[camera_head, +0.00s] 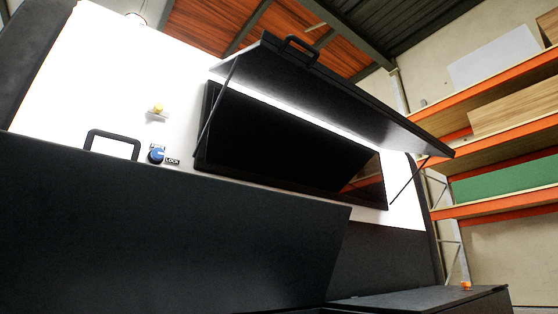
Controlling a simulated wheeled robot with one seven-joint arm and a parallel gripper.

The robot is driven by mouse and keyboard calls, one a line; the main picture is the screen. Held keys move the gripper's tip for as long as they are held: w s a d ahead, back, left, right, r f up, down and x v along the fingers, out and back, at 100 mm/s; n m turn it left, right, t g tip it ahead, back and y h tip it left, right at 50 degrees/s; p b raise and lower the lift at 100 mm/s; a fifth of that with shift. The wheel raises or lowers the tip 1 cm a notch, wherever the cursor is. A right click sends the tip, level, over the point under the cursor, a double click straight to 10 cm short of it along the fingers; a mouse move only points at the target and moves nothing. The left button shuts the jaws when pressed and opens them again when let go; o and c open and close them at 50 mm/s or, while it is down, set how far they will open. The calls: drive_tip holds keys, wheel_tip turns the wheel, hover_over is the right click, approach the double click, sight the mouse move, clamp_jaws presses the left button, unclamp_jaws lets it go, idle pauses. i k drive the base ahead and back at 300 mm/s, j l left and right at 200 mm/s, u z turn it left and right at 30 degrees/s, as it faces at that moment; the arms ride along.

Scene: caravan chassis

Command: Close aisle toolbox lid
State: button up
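A large flat dark panel (160,245) stands up in the lower left foreground, and it looks like a raised lid. A black loop handle (113,134) shows at its top edge. Higher up, a long dark flap (330,95) is swung up and open above a dark rectangular opening (270,140) in a white wall. The flap has a black handle (300,40) on its upper edge and a thin strut at each side. No label shows which one is the aisle toolbox lid. My gripper is not in view.
A blue knob (157,154) beside a "LOCK" label and a yellow knob (158,108) are on the white wall (110,70). A low dark box top (420,299) with an orange knob (466,285) is at lower right. Orange shelving (500,140) stands behind at right.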

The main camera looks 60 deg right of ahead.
sight(85, 231)
drive_tip(key=z, duration=1.5)
